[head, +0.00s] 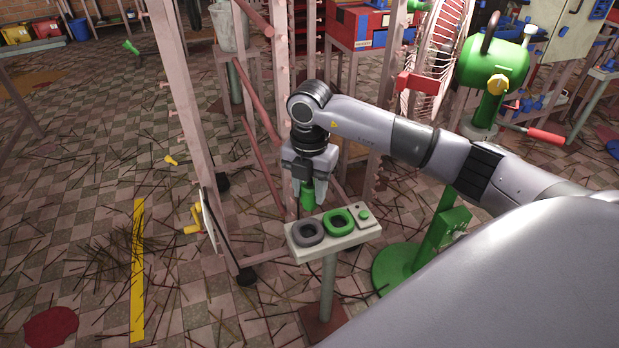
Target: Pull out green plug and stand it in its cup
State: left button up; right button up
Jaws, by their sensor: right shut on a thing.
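My right gripper (306,190) points down, its fingers shut on a green plug (307,198). The plug hangs upright just behind the far edge of a small pale stand (299,252); I cannot tell how high it is above or behind the stand. On the stand are a dark grey ring-shaped cup (308,241) at left and a green squarish cup (339,232) at right, with no plug seen in either. My left gripper is not in view.
A small panel with a green button (363,212) sits at the stand's right end. A pinkish metal frame (185,110) rises behind and left. A green machine (492,65) with a red-handled crank (547,135) and a wire fan guard (440,45) stand at right. Dark sticks litter the floor.

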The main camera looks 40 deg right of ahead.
aim_at(308, 210)
jog(key=shift+w+a+f, duration=0.1)
jog(key=shift+a+f, duration=0.15)
jog(key=shift+f, duration=0.25)
jog(key=shift+f+b, duration=1.6)
jog(key=shift+f, duration=0.1)
jog(key=shift+f+b, duration=0.75)
jog(key=shift+f, duration=0.3)
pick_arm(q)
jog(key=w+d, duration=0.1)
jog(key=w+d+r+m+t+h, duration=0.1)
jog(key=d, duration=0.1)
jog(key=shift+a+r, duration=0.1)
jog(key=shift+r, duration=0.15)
pick_arm(e)
jog(key=shift+r, duration=0.1)
pick_arm(q)
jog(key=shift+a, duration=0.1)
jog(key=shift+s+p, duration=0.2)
jog(key=shift+p, duration=0.1)
